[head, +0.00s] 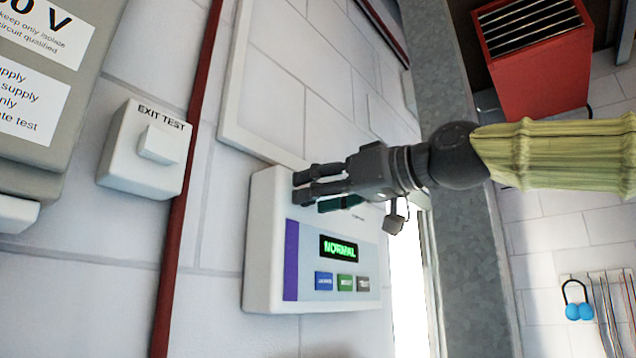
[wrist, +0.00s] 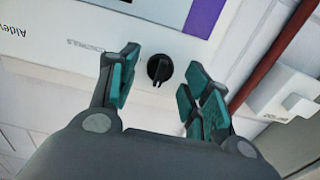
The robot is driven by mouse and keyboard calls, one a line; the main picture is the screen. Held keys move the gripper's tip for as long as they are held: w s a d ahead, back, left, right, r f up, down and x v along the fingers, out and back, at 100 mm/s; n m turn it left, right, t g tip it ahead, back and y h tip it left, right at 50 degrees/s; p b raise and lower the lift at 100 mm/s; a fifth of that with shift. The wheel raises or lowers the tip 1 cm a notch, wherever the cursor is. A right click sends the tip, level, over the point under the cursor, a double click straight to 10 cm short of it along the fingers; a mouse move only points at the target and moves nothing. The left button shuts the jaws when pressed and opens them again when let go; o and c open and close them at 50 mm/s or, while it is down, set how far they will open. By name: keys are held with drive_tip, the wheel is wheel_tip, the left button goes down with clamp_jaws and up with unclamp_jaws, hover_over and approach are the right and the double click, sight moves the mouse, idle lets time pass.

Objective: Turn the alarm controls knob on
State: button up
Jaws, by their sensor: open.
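The alarm panel (head: 265,230) is a white wall box with a purple stripe, a green display reading "NORMAL" and a row of small buttons. It also shows upside down in the wrist view (wrist: 90,18). The black control knob (wrist: 159,69) is on the panel face, with faint lettering beside it. My gripper (head: 312,186) is at the upper part of the panel and hides the knob in the head view. In the wrist view my gripper (wrist: 163,78) is open, with teal-padded fingers on either side of the knob and gaps to it. Depth to the knob is unclear.
An exit test box (head: 145,150) is on the wall at left, beside a dark red vertical pipe (head: 185,180). A grey cabinet (head: 50,90) is at far left. A grey post (head: 470,230) stands right of the panel, and a red box (head: 530,70) is at upper right.

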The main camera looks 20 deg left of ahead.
drive_tip(key=shift+w+a, duration=0.15)
drive_tip(key=shift+w, duration=0.05)
drive_tip(key=shift+s, duration=0.1)
drive_tip(key=shift+c, duration=0.8)
drive_tip(key=c, duration=0.9)
drive_tip(key=shift+o, duration=0.2)
